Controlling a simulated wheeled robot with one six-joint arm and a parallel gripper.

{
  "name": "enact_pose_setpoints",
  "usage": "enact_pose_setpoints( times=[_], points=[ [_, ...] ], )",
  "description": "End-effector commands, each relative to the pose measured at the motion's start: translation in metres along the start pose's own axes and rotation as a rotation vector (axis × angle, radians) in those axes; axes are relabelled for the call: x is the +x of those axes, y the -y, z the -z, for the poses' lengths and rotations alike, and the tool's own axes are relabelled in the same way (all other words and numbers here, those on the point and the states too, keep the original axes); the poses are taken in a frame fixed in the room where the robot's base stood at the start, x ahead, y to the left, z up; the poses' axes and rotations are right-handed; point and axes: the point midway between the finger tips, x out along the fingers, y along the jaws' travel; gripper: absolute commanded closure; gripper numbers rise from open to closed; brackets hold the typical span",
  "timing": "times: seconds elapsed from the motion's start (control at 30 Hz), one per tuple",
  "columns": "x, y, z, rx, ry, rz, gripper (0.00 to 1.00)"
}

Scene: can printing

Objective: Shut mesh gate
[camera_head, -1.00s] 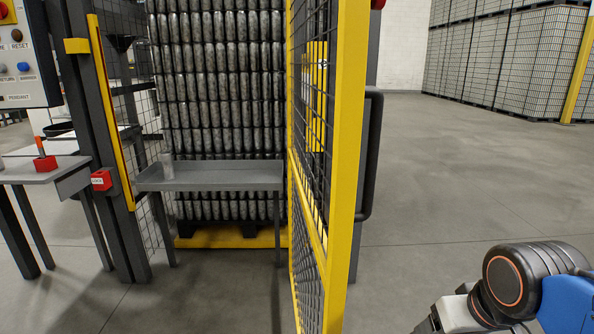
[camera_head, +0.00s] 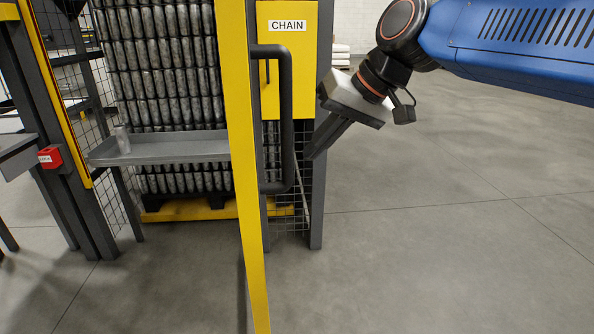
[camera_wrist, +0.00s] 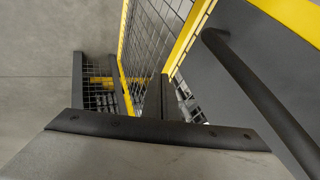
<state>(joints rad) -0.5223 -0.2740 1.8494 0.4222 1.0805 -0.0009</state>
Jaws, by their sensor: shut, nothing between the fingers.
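The mesh gate's yellow frame (camera_head: 243,180) stands open, seen nearly edge-on in the head view. Its black bar handle (camera_head: 288,125) is on the right side of the frame. My gripper (camera_head: 312,153) is shut and empty, right of the handle, with its fingers pointing down and left. A gap shows between fingers and handle in the picture; the depth between them is hard to judge. In the wrist view the fingers (camera_wrist: 160,98) point toward the mesh and yellow frame (camera_wrist: 188,38), and a dark handle-like bar (camera_wrist: 262,92) runs along the right.
Left of the gate, the opening shows a grey shelf (camera_head: 175,149) with a single can (camera_head: 122,139) and stacked cans (camera_head: 170,80) behind. A dark post with a red box (camera_head: 50,157) stands at the left. A yellow CHAIN panel (camera_head: 287,70) is behind the handle. Floor at right is clear.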

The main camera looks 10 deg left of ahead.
Motion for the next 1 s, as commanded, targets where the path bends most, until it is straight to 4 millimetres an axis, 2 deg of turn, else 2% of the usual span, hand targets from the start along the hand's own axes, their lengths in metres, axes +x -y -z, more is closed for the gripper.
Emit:
enact_pose_setpoints(
  times=[0.1,0.27,0.8,1.0],
  points=[
    [0.004,0.015,0.008,-0.011,0.006,0.023,1.0],
    [0.013,0.018,0.009,-0.012,0.008,0.027,1.0],
    [0.103,0.019,0.008,-0.012,0.009,0.026,1.0],
    [0.114,0.04,0.008,-0.015,0.008,0.027,1.0]
  ],
)
